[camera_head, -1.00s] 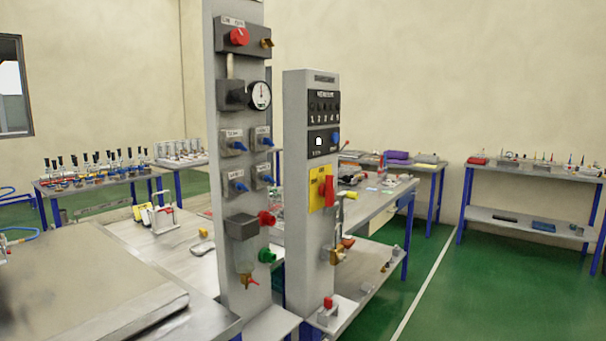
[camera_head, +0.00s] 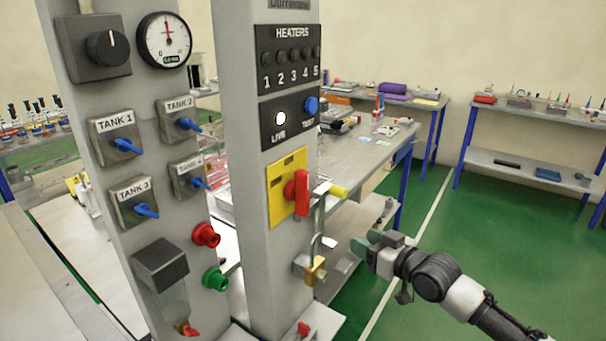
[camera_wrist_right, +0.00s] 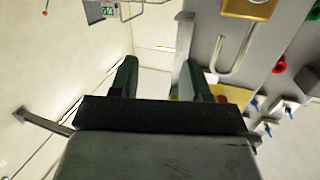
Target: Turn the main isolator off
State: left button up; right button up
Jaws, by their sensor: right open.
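The main isolator's red handle (camera_head: 302,193) stands upright on a yellow plate (camera_head: 280,202) on the front panel post. A grey hasp with a yellow end (camera_head: 337,190) sticks out beside the handle. A brass padlock (camera_head: 315,270) with a long shackle hangs below it; whether it passes through the handle is unclear. My right gripper (camera_head: 364,247) is open and empty, to the right of the padlock and below the handle. In the right wrist view its fingers (camera_wrist_right: 158,78) are apart, with the padlock (camera_wrist_right: 250,8) at the upper right. My left gripper is out of view.
The left post carries blue tank valves (camera_head: 188,124), a gauge (camera_head: 164,40), a red button (camera_head: 206,235) and a green one (camera_head: 215,279). The live and test panel (camera_head: 288,120) is above the isolator. A workbench (camera_head: 360,150) stands behind. Green floor (camera_head: 430,250) is clear at right.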

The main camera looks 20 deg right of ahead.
aim_at(308, 189)
jog(key=s+a+r+n+g+y+p, duration=0.1)
jog(key=s+a+r+n+y, duration=0.2)
jog(key=r, duration=0.5)
jog(key=s+a+r+n+y, duration=0.1)
jog(key=s+a+r+y, duration=0.1)
jog(key=s+a+r, duration=0.4)
jog(key=w+a+p, duration=0.1)
jog(key=w, duration=0.2)
jog(key=w+a+r+p, duration=0.1)
jog(key=w+a, duration=0.1)
jog(key=w, duration=0.1)
jog(key=w+a+p, duration=0.1)
jog(key=w+p, duration=0.1)
jog(key=w, duration=0.2)
jog(key=shift+w+a+r, duration=0.1)
jog(key=shift+a+r, duration=0.25)
jog(key=shift+w+a+f, duration=0.15)
jog(key=shift+w+a, duration=0.1)
jog(key=shift+w, duration=0.05)
jog(key=c, duration=0.5)
